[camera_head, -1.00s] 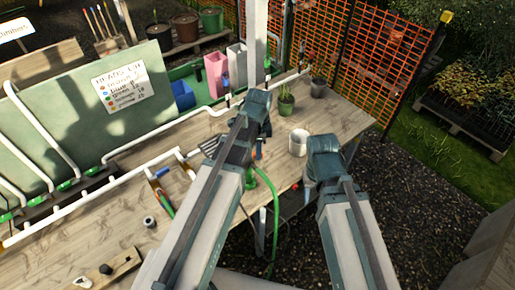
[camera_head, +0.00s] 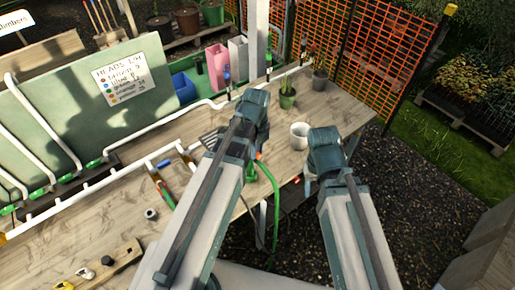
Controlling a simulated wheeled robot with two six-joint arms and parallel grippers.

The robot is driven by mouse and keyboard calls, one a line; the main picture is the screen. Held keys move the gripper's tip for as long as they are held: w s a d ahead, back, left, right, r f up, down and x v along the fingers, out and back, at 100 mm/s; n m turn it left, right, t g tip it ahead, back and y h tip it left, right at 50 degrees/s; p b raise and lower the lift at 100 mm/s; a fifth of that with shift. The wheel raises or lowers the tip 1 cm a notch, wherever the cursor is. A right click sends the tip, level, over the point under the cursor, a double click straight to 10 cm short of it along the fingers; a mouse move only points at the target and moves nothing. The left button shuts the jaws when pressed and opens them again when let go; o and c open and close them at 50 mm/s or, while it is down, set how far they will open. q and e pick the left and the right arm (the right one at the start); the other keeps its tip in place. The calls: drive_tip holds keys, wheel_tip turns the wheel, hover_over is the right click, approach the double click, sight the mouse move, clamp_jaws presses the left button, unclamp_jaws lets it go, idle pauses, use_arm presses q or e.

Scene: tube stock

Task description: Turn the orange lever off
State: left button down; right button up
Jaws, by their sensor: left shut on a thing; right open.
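A small orange part (camera_head: 259,156) shows just below my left wrist, beside the top of a green hose; I cannot tell whether it is the orange lever. My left gripper (camera_head: 258,138) is over the table's front edge, mostly hidden behind its own wrist. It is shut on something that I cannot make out. My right gripper (camera_head: 309,184) is open, low past the table's front edge, right of the hose and below the white cup; its fingertips are hardly visible.
The white cup (camera_head: 300,136) and green potted plant (camera_head: 287,94) stand on the wooden table (camera_head: 120,215) beyond the grippers. The green hose (camera_head: 276,205) hangs off the front edge. White pipes (camera_head: 125,172) run along the table. An orange mesh fence (camera_head: 385,50) stands behind.

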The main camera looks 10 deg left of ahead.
use_arm(q)
drive_tip(key=shift+s+a+m, duration=0.15)
drive_tip(key=shift+s+m, duration=0.05)
drive_tip(key=shift+m, duration=0.4)
drive_tip(key=c, duration=0.8)
unclamp_jaws()
drive_tip(key=shift+o, duration=0.2)
drive_tip(key=shift+r, duration=0.1)
wheel_tip(320, 180, up, 14)
drive_tip(key=p, duration=1.3)
drive_tip(key=shift+p, duration=0.4)
drive_tip(key=shift+f, duration=0.2)
